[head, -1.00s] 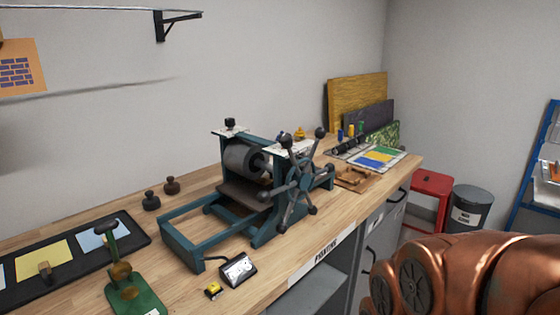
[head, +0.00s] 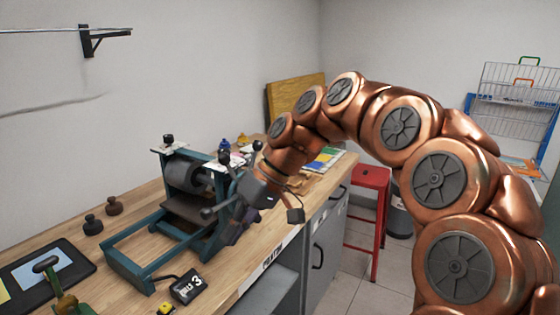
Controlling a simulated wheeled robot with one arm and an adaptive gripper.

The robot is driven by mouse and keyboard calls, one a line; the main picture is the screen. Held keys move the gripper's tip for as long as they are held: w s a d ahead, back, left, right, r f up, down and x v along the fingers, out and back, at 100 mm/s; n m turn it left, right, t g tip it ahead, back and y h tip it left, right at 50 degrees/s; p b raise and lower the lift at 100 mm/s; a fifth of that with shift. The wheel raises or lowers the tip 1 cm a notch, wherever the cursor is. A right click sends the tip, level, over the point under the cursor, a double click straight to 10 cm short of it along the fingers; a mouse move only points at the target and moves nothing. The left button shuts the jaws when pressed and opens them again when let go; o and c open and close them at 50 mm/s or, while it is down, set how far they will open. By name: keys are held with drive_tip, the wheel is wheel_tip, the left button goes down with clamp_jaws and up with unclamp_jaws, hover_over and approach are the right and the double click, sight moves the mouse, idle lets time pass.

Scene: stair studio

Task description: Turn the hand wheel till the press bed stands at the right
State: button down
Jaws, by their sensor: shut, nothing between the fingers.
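The teal printing press (head: 140,262) stands on the wooden bench with its grey roller (head: 187,172) across the middle. The press bed (head: 186,210), a dark flat plate, shows on the left side of the roller; its right part is hidden. The hand wheel (head: 209,213) is on the press's near side, mostly hidden behind my gripper and arm; a few dark knobs and spoke ends show. My gripper (head: 238,226) is shut and empty, right in front of the wheel. I cannot tell whether it touches a spoke.
A small black display (head: 187,287) showing a 3 sits before the press. Two dark knobbed weights (head: 93,224) stand behind it on the left. A black tray (head: 40,272) and a green tool (head: 62,290) lie at the left. A red stool (head: 368,210) stands beyond the bench on the right.

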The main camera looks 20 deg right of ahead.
drive_tip(key=w+d+r+t+y+p, duration=0.1)
drive_tip(key=w+d+r+t, duration=0.1)
drive_tip(key=w+d+r, duration=0.3)
drive_tip(key=w+d+r+t+y+p, duration=0.1)
drive_tip(key=w+d+r+y, duration=0.15)
drive_tip(key=w+d, duration=0.35)
drive_tip(key=w+d+r+t+h+p, duration=0.15)
drive_tip(key=w+d, duration=0.25)
drive_tip(key=d, duration=0.4)
drive_tip(key=w+d+r+t+p, duration=0.1)
drive_tip(key=w+d+t, duration=0.2)
drive_tip(key=d, duration=0.5)
drive_tip(key=w+a+f+p, duration=0.2)
drive_tip(key=w+a+f, duration=0.3)
drive_tip(key=a+f, duration=0.2)
drive_tip(key=shift+a+f, duration=0.4)
drive_tip(key=shift+f, duration=0.75)
drive_tip(key=shift+w, duration=0.1)
drive_tip(key=shift+a+f, duration=0.1)
drive_tip(key=shift+f, duration=0.05)
